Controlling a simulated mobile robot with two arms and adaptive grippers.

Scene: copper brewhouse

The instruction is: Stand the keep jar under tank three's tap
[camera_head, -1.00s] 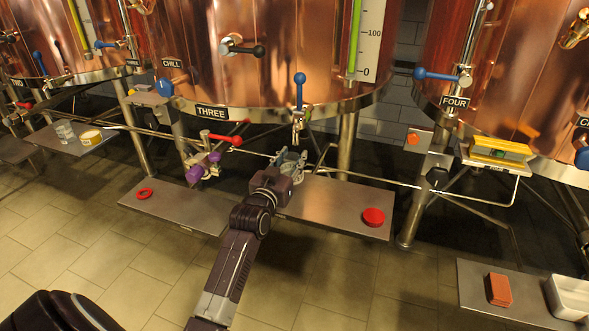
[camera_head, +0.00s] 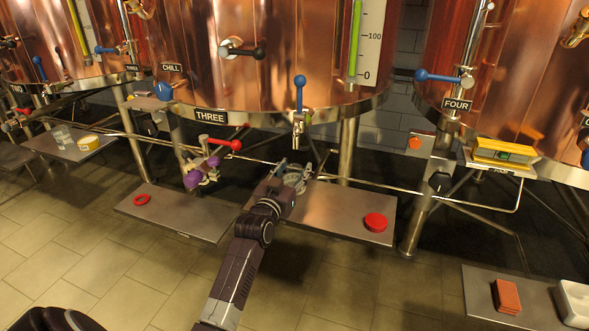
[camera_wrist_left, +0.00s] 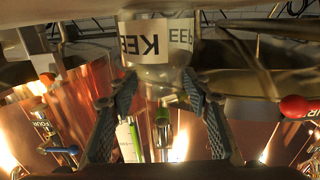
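The keep jar is clear glass with a white KEEP label; it shows at the top of the left wrist view (camera_wrist_left: 158,72). My left gripper (camera_head: 294,172) has a finger against each side of the jar and appears shut on it. In the head view the fingers largely hide the jar. Tank three's tap (camera_head: 298,125), with a blue lever, hangs just above and behind the gripper. The jar is low, near the back edge of the metal shelf (camera_head: 335,207); I cannot tell whether it touches the shelf.
A red disc (camera_head: 376,222) lies on the shelf's right end. A red ring (camera_head: 142,199) lies on the left shelf. A red-handled valve with purple knobs (camera_head: 194,178) and a thin pipe are close left and behind.

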